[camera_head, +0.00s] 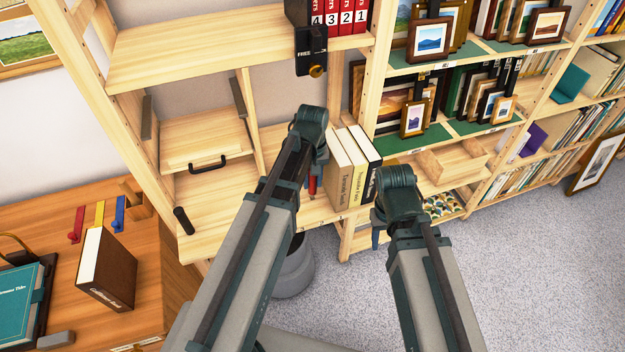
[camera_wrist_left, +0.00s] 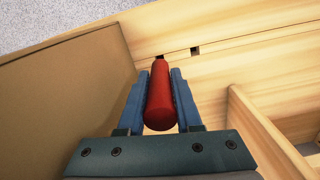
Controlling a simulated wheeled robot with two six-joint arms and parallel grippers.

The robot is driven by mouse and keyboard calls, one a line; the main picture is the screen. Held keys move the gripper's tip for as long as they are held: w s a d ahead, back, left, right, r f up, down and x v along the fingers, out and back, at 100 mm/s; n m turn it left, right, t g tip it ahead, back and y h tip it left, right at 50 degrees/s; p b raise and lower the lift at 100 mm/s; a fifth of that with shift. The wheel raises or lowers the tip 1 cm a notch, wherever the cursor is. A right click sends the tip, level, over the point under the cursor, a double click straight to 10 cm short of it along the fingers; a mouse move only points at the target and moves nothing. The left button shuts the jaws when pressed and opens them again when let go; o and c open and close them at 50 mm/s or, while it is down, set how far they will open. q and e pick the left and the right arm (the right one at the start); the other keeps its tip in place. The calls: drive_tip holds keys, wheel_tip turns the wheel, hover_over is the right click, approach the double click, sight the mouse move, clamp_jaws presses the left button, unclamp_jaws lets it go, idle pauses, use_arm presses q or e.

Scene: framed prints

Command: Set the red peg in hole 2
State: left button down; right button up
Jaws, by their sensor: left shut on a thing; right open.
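My left gripper (camera_head: 313,184) is shut on the red peg (camera_wrist_left: 159,98), which also shows as a small red piece in the head view (camera_head: 312,185). In the left wrist view the peg lies between the two blue fingers, its far end close to a pale wooden board. A dark hole (camera_wrist_left: 160,57) shows partly at that end, and a second square hole (camera_wrist_left: 195,50) is open just to the right. I cannot tell whether the peg's tip is inside the hole, and no hole numbers are readable. My right gripper (camera_head: 378,236) is open, low in front of the shelves.
Several upright books (camera_head: 350,170) stand right beside my left gripper; a brown surface (camera_wrist_left: 70,85) borders it in the wrist view. A wooden desk (camera_head: 150,255) at the left holds a standing book (camera_head: 106,270).

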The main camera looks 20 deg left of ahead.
use_arm(q)
drive_tip(key=shift+f+b, duration=1.2)
drive_tip(key=shift+f, duration=0.2)
drive_tip(key=c, duration=0.5)
unclamp_jaws()
drive_tip(key=shift+r, duration=0.15)
wheel_tip(320, 180, up, 14)
drive_tip(key=p, duration=1.4)
drive_tip(key=shift+f, duration=0.2)
drive_tip(key=s+m, duration=0.5)
drive_tip(key=s, duration=0.4)
drive_tip(key=s+d+m, duration=0.1)
drive_tip(key=d, duration=0.2)
drive_tip(key=s+d+m, duration=0.1)
drive_tip(key=s+d, duration=0.1)
drive_tip(key=d, duration=0.2)
drive_tip(key=s+d+m+y, duration=0.1)
drive_tip(key=s+d, duration=0.1)
drive_tip(key=d, duration=0.1)
drive_tip(key=shift+d+m, duration=0.2)
drive_tip(key=shift+m, duration=0.2)
